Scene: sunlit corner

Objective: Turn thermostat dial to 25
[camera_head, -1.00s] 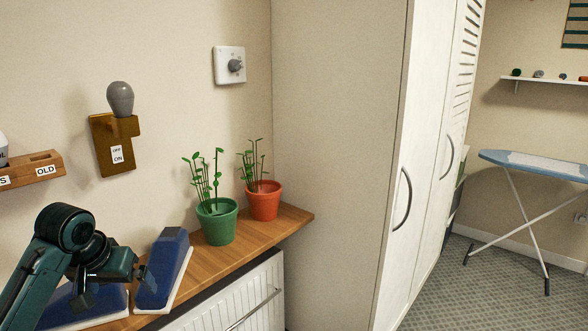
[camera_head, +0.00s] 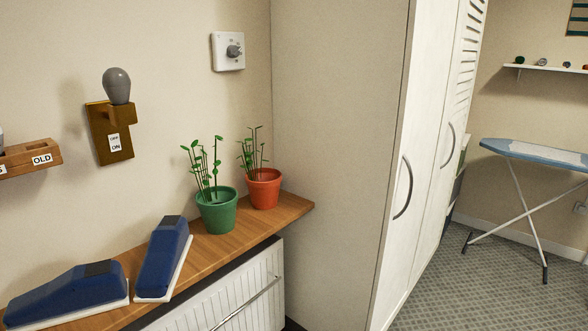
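The thermostat (camera_head: 228,51) is a white square plate on the left wall, above the plants and close to the corner by the cabinet. Its round grey dial (camera_head: 234,51) sticks out from the plate. The markings on it are too small to read. Neither of my grippers is in view, and nothing touches the dial.
A wooden shelf (camera_head: 258,232) below the thermostat holds a green pot (camera_head: 217,213), a red pot (camera_head: 263,190) and two blue-and-white blocks (camera_head: 163,260). A white cabinet (camera_head: 412,130) stands right; an ironing board (camera_head: 535,153) stands beyond.

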